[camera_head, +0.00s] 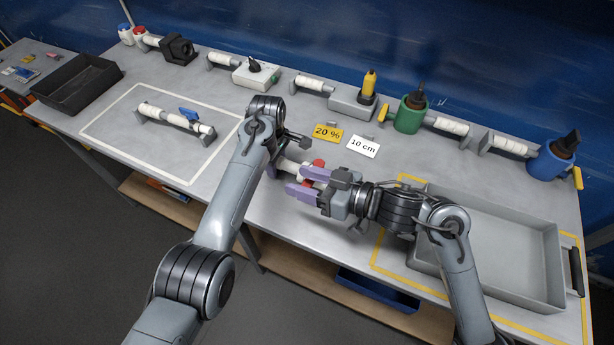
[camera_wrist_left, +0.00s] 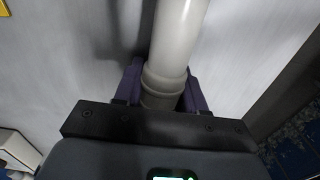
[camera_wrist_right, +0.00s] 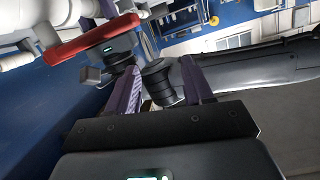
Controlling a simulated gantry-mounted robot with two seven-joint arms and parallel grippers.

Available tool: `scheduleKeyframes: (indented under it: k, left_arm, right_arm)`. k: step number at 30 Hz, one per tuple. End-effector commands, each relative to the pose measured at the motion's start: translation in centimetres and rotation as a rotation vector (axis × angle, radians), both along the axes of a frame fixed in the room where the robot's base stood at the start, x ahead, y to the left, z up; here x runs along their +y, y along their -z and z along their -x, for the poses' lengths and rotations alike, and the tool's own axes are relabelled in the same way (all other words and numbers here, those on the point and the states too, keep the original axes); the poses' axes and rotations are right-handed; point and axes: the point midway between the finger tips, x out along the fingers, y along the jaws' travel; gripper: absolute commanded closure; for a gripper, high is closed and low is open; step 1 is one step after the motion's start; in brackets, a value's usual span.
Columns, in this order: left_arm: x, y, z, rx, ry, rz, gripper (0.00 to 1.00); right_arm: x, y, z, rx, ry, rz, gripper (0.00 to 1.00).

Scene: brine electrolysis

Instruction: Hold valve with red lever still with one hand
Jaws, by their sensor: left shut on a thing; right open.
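The valve with red lever lies near the front edge of the table in the head view, its white pipe (camera_head: 287,167) partly hidden by my grippers. Its red lever (camera_head: 318,164) also shows at upper left in the right wrist view (camera_wrist_right: 92,40). My left gripper (camera_wrist_left: 164,84) is shut on the pale pipe (camera_wrist_left: 178,35), with a purple finger on each side. Its fingertips are hard to make out in the head view. My right gripper (camera_head: 296,181) is open beside the red lever, its purple fingers apart; nothing is between them in the right wrist view (camera_wrist_right: 160,72).
A 20 % card (camera_head: 327,133) and a 10 cm card (camera_head: 363,147) lie behind the grippers. A grey tray (camera_head: 545,240) is at right. Another valve with a blue lever (camera_head: 189,115) lies in the white outline at left. Several valves and fittings line the back.

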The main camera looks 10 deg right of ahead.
Motion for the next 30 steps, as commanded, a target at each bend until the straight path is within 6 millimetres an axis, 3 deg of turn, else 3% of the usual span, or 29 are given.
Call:
scheduleKeyframes:
  k: [9, 14, 17, 21, 26, 30]
  left_arm:
    - [0.0, -0.1, 0.0, -0.001, 0.000, 0.001, 1.00]
    - [0.0, -0.1, 0.0, -0.001, 0.000, 0.001, 1.00]
    - [0.0, -0.1, 0.0, -0.001, 0.000, 0.001, 1.00]
    - [0.0, -0.1, 0.0, -0.001, 0.000, 0.001, 1.00]
    - [0.0, -0.1, 0.0, -0.001, 0.000, 0.001, 1.00]
    - [0.0, -0.1, 0.0, -0.001, 0.000, 0.001, 1.00]
  right_arm:
    - [0.8, -1.2, -3.9, -0.214, -0.123, 0.157, 0.49]
    - [0.0, -2.1, -7.1, -0.363, -0.182, 0.277, 0.49]
    - [-1.6, -3.1, -9.9, -0.479, -0.215, 0.376, 0.49]
    - [-5.3, -5.0, -14.1, -0.649, -0.240, 0.527, 0.49]
    - [-8.7, -2.4, -17.6, -0.672, -0.293, 0.717, 0.49]
    - [-13.7, -1.2, -20.2, -0.677, -0.305, 0.870, 0.49]
